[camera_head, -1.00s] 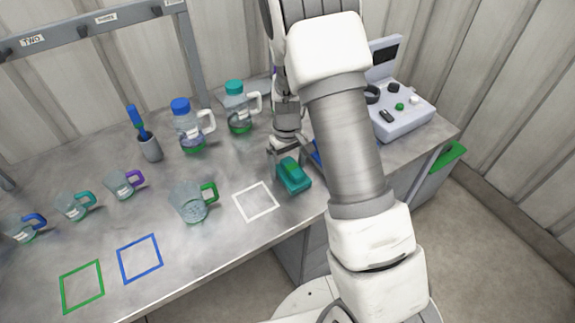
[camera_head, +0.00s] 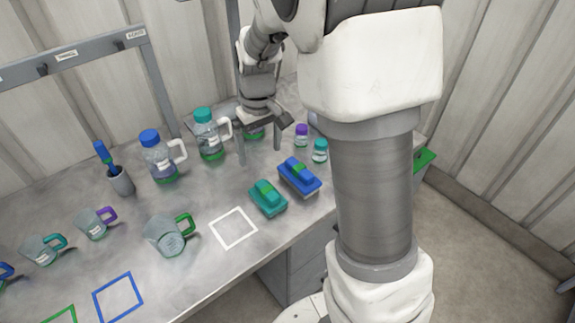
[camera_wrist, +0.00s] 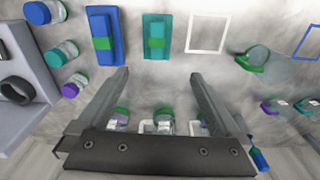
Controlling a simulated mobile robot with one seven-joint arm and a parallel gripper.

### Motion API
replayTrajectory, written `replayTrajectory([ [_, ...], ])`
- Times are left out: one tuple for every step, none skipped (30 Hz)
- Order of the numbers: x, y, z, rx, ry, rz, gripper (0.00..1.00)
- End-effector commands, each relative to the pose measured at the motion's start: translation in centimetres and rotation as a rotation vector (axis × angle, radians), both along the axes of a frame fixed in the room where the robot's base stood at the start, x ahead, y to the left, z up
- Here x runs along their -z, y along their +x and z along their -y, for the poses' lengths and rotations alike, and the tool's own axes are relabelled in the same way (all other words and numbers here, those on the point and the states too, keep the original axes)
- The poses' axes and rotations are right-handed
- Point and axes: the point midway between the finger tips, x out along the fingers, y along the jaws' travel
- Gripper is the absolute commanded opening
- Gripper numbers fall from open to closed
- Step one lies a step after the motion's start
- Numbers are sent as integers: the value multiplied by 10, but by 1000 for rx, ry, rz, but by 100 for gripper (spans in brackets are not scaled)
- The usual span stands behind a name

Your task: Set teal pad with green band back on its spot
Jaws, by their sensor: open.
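The teal pad with a green band (camera_head: 268,197) lies on the table, just right of a white square outline (camera_head: 233,228) and apart from it. It also shows in the wrist view (camera_wrist: 156,38), with the white outline (camera_wrist: 207,33) beside it. The white outline is empty. A blue pad with a green band (camera_head: 299,176) lies close to the teal pad, and in the wrist view it is left of it (camera_wrist: 103,38). My gripper (camera_head: 260,155) is open and empty, above the table behind both pads.
Bottles with teal (camera_head: 209,135) and blue (camera_head: 162,158) caps stand near my gripper. Small capped jars (camera_head: 320,151) stand right of it. A green-handled beaker (camera_head: 168,236) stands left of the white outline. A blue outline (camera_head: 118,298) lies at the front left.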

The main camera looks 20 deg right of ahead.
Motion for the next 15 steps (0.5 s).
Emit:
replayTrajectory([
  [-19,-10,0,15,10,31,100],
  [-28,-16,0,25,14,46,100],
  [-40,-24,1,37,21,65,100],
  [-48,-31,1,48,25,79,100],
  [-56,-38,1,55,29,93,100],
  [-66,-47,1,67,33,113,100],
  [-73,-54,1,75,37,127,100],
  [-80,-61,2,83,39,142,100],
  [-88,-71,2,96,43,162,100],
  [-94,-79,2,104,45,176,100],
  [-99,-86,2,112,47,191,100],
  [-106,-96,2,122,50,211,100],
  [-111,-104,2,130,51,227,100],
  [-115,-111,3,139,52,241,100],
  [-121,-121,3,149,53,262,100],
])
